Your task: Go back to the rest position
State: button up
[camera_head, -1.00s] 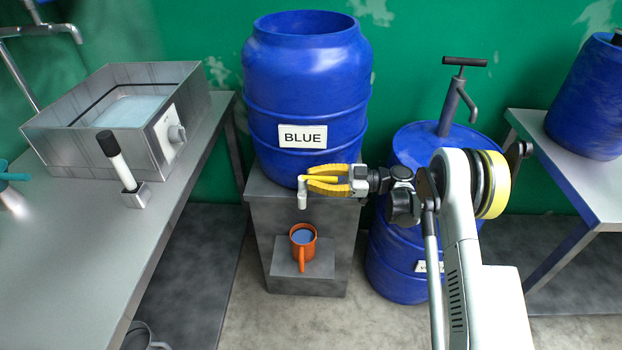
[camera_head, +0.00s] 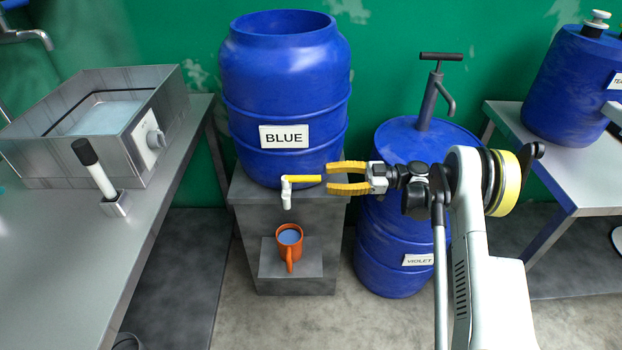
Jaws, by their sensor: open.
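My gripper (camera_head: 328,178) has yellow fingers that are open and empty. It points left, just right of the yellow tap handle (camera_head: 303,178), and looks apart from it or nearly so. The white tap spout (camera_head: 287,195) hangs at the bottom front of the blue drum (camera_head: 285,95) labelled BLUE. An orange mug (camera_head: 289,243) with blue liquid in it stands upright below the spout on a small grey step (camera_head: 268,268).
A grey stand (camera_head: 245,205) bears the BLUE drum. A VIOLET drum (camera_head: 385,265) with a hand pump (camera_head: 430,95) stands behind my arm. A metal table (camera_head: 50,250) with a water bath (camera_head: 110,130) is at left, another table (camera_head: 590,180) at right. Floor shows between them.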

jog(key=shift+d, duration=0.95)
notch_tip(320, 180, up, 9)
jog(key=a+m+t+h, duration=0.2)
jog(key=m+h, duration=0.2)
jog(key=m, duration=0.2)
jog(key=s+d+r+m+t+h, duration=0.2)
jog(key=s+r+m+h, duration=0.4)
jog(key=s, duration=0.3)
jog(key=s+d+m+t+h, duration=0.2)
jog(key=s+d+m+h, duration=0.2)
jog(key=s, duration=0.7)
jog(key=s+d+m+t+h, duration=0.2)
jog(key=s+d+m+h, duration=0.2)
jog(key=s+d, duration=0.5)
jog(key=s, duration=0.3)
jog(key=shift+f+m, duration=0.15)
jog(key=shift+m, duration=0.25)
